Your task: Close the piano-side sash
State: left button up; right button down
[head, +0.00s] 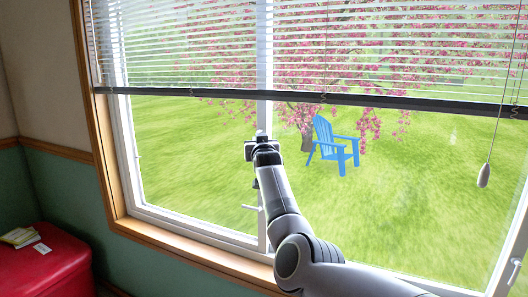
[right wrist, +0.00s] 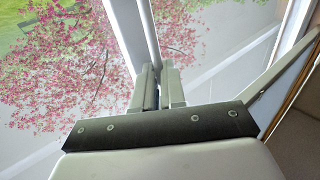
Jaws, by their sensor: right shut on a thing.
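The window has a left sash (head: 128,165) and a right sash (head: 502,262), both white-framed with clear glass. They meet at a white upright near the middle. No piano shows, so I cannot tell by it which sash is the piano-side one. My right gripper (head: 262,138) reaches up to the middle upright, above the left sash's handle (head: 250,207). In the right wrist view its two fingers (right wrist: 157,88) are shut on a thin white frame edge (right wrist: 149,35), which looks like a sash edge. Whether either sash stands ajar is hard to tell. My left gripper is not in view.
A half-lowered blind (head: 300,97) hangs across the upper window, its bottom rail above my gripper. A pull cord knob (head: 483,176) hangs at the right. A wooden sill (head: 190,254) runs below. A red box-like piece (head: 45,268) with small books (head: 20,237) stands at lower left.

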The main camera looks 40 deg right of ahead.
jog(key=shift+r, duration=0.3)
jog(key=c, duration=1.2)
grip_release()
jog(key=shift+w+a+f, duration=0.1)
jog(key=shift+w, duration=0.05)
jog(key=shift+f, duration=0.1)
jog(key=shift+f, duration=0.1)
jog(key=shift+p+v, duration=0.3)
jog(key=shift+v, duration=3.25)
